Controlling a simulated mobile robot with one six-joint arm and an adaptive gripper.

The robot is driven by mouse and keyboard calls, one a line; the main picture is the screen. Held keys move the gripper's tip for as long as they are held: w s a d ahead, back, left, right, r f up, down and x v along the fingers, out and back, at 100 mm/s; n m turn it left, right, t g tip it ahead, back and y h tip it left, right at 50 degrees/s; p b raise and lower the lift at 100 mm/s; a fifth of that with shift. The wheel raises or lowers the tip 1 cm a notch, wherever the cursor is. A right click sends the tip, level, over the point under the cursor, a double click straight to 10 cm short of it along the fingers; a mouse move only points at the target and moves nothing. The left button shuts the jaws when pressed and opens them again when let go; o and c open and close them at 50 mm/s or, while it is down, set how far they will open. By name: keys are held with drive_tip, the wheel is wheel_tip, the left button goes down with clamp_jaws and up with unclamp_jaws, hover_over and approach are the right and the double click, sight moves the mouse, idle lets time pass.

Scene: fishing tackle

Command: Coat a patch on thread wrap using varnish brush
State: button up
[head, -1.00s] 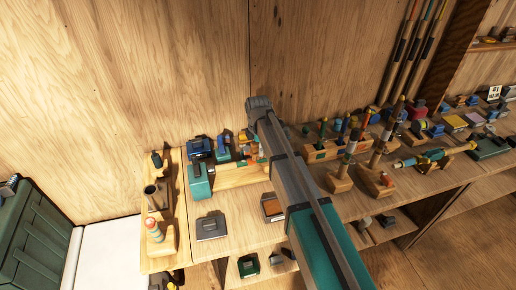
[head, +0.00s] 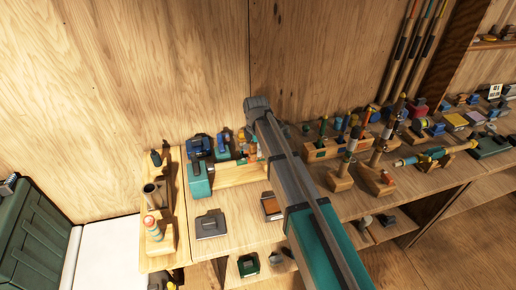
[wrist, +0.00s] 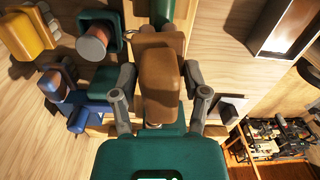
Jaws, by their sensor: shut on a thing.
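My gripper (wrist: 162,88) shows in the wrist view, with its two grey fingers closed on the sides of a brown, wood-like block. I take this block to be the handle of the varnish brush (wrist: 160,82); its bristles do not show. In the head view my arm covers the gripper and most of what it holds. A teal-ended fixture (head: 200,180) with a long wooden base lies left of my arm. I cannot make out the thread wrap for certain. In the wrist view a green part (wrist: 167,12) lies beyond the held block.
A wooden rack (head: 322,150) with upright tools stands right of my arm. A wooden stand (head: 160,238) holds a red-topped piece at the left. Some bare bench lies between them.

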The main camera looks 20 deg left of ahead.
drive_tip(key=shift+s+a, duration=0.3)
drive_tip(key=shift+a, duration=0.2)
drive_tip(key=shift+s+a, duration=0.25)
drive_tip(key=shift+a, duration=0.2)
drive_tip(key=shift+s+a, duration=0.4)
drive_tip(key=shift+a, duration=0.25)
drive_tip(key=shift+s+a, duration=0.35)
drive_tip(key=shift+a, duration=0.25)
drive_tip(key=shift+f, duration=0.15)
drive_tip(key=shift+d, duration=0.15)
drive_tip(key=shift+w+d, duration=0.75)
drive_tip(key=shift+d, duration=0.35)
drive_tip(key=shift+d, duration=0.1)
